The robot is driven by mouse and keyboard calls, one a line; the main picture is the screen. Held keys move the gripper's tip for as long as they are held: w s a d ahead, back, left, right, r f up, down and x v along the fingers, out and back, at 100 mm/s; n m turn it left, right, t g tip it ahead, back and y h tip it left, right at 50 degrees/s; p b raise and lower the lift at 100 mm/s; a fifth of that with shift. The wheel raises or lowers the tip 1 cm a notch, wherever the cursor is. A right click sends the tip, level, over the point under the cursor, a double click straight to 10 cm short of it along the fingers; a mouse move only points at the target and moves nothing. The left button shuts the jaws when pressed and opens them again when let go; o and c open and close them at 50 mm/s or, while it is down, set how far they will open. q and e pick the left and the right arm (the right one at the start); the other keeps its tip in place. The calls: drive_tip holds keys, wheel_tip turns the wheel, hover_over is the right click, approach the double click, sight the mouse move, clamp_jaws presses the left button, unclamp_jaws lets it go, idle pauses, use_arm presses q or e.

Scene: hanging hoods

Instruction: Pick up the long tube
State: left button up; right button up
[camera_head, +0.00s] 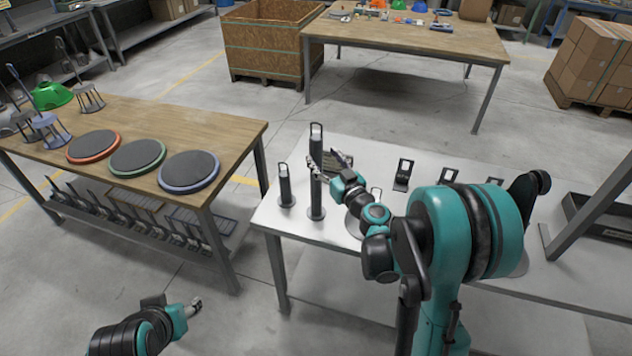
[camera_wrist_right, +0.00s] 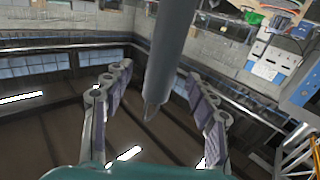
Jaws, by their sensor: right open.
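The long tube (camera_head: 316,196) is dark grey with a looped top and a round foot. It stands upright near the left end of the white table (camera_head: 345,246). My right gripper (camera_head: 326,162) is at its upper half, one finger crossing in front of it. In the right wrist view the grey tube (camera_wrist_right: 172,52) reaches in between the two spread fingers of the gripper (camera_wrist_right: 158,102), with clear gaps on both sides. A shorter tube (camera_head: 285,188) stands just left of the long one. My left gripper (camera_head: 194,308) is low at the left, away from the table; its jaws are too small to judge.
Several small black stands (camera_head: 403,175) are along the white table's back, partly behind my right arm. A wooden table (camera_head: 235,132) at left bears round discs (camera_head: 190,172). A crate (camera_head: 268,45) and another table (camera_head: 420,35) stand behind. The floor between the tables is clear.

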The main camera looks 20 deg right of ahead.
sight(319, 153)
drive_tip(key=w, duration=0.2)
drive_tip(key=w+a+b, duration=0.1)
drive_tip(key=w, duration=0.1)
drive_tip(key=shift+w, duration=0.3)
drive_tip(key=shift+c, duration=0.2)
clamp_jaws()
